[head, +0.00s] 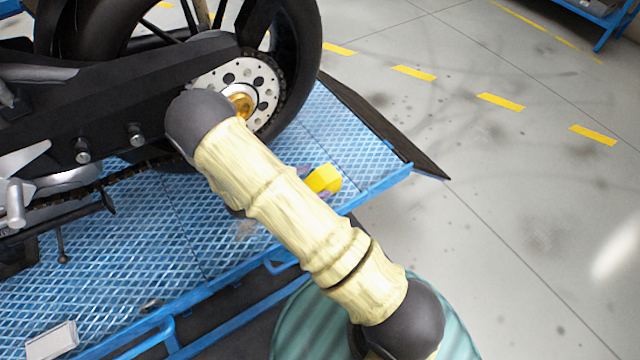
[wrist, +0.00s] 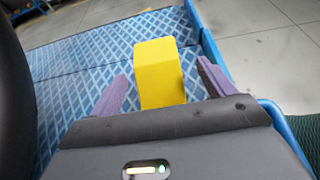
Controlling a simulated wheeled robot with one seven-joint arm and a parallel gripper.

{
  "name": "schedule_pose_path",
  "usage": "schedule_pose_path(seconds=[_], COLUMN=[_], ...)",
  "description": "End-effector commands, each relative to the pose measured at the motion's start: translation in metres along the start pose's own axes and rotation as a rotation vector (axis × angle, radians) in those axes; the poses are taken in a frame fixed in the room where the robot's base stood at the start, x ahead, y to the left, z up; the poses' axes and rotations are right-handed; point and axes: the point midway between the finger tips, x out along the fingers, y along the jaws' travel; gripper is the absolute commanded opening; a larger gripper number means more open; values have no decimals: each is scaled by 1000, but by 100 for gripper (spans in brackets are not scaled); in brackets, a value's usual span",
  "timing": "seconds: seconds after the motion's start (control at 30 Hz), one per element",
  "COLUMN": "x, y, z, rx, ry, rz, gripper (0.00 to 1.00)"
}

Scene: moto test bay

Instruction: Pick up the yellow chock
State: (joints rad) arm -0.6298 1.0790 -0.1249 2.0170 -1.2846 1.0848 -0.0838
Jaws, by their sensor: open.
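The yellow chock (wrist: 158,75) stands on the blue patterned platform (wrist: 70,58), in the middle of the wrist view. My gripper (wrist: 158,82) is open, with one purple finger on each side of the chock. Gaps show between the chock and both fingers; the lower end of the chock is hidden by the gripper body. In the head view the chock (head: 324,179) is partly hidden behind my arm, near the platform's right end. Only small purple bits of my gripper (head: 314,183) show beside it there.
A motorcycle's rear wheel (head: 300,60) stands on the platform just behind the chock. A dark ramp flap (head: 385,130) lies at the platform's end. A small white block (head: 52,341) is at the lower left. The grey floor to the right is open.

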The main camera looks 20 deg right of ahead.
Motion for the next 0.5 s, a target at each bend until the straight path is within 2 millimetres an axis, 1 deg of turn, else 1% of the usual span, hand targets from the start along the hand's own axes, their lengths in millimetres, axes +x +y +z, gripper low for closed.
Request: schedule_pose_path(seconds=[0.3,0.37,0.5], x=[2,6,24], y=[0,0,2], z=[0,1,4], rx=[0,0,-1], ry=[0,-1,-1], rz=[0,-2,-5], gripper=[82,82,82])
